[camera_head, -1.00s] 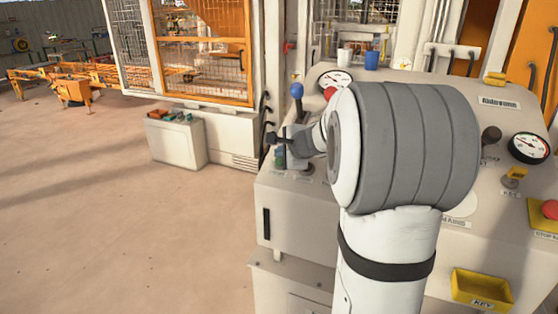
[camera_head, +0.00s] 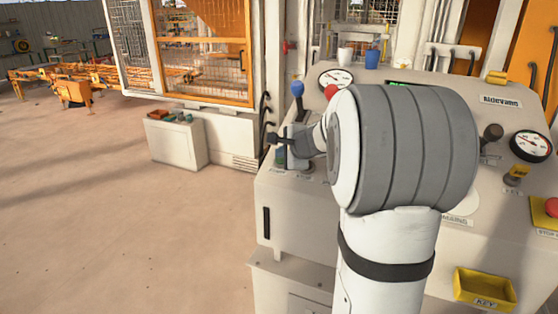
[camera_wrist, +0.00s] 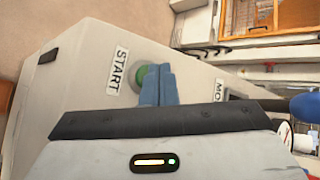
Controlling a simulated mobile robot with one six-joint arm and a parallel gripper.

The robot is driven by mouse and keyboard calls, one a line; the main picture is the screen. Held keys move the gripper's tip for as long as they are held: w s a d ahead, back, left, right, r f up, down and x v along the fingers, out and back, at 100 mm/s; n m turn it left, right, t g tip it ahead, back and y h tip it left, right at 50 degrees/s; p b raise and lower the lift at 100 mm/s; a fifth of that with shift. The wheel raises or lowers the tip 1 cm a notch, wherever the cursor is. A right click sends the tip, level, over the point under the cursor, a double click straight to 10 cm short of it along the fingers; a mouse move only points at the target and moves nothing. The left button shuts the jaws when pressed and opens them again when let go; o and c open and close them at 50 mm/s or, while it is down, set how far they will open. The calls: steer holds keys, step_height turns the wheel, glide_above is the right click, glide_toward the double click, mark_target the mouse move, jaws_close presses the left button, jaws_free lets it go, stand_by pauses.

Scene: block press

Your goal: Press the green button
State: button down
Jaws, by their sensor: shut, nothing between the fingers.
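The green button (camera_wrist: 141,76) is round and sits on the pale control panel beside a START label (camera_wrist: 118,70) in the wrist view. My gripper (camera_wrist: 160,70) is shut and empty, its two blue fingers side by side. The fingertips are at the button and cover its right part. I cannot tell from the picture how hard they touch it or how far it is pressed in.
The panel carries a blue-knobbed lever (camera_head: 297,89) behind my gripper, a red button (camera_head: 551,207), a gauge (camera_head: 530,146) and a yellow key tray (camera_head: 484,287). Cups stand at the back. Open floor (camera_head: 130,230) lies left.

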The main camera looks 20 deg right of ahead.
steer(key=shift+w+d+f+b, duration=0.15)
steer(key=shift+f+b, duration=0.3)
steer(key=shift+b, duration=0.1)
stand_by(0.5)
steer(key=shift+r, duration=0.15)
steer(key=shift+s+a+r+p, duration=0.15)
steer(key=shift+r+p, duration=0.15)
steer(key=shift+r, duration=0.1)
steer(key=shift+s+a+r+p, duration=0.1)
steer(key=shift+s+r+p, duration=0.05)
steer(key=shift+r+p, duration=0.15)
steer(key=shift+r, duration=0.1)
steer(key=r+p, duration=0.1)
steer(key=s+a+r+p, duration=0.1)
steer(key=r, duration=0.1)
steer(key=r+p, duration=0.2)
steer(key=shift+s+a+r, duration=0.2)
steer(key=shift+s+a, duration=0.15)
steer(key=shift+a, duration=0.05)
stand_by(0.5)
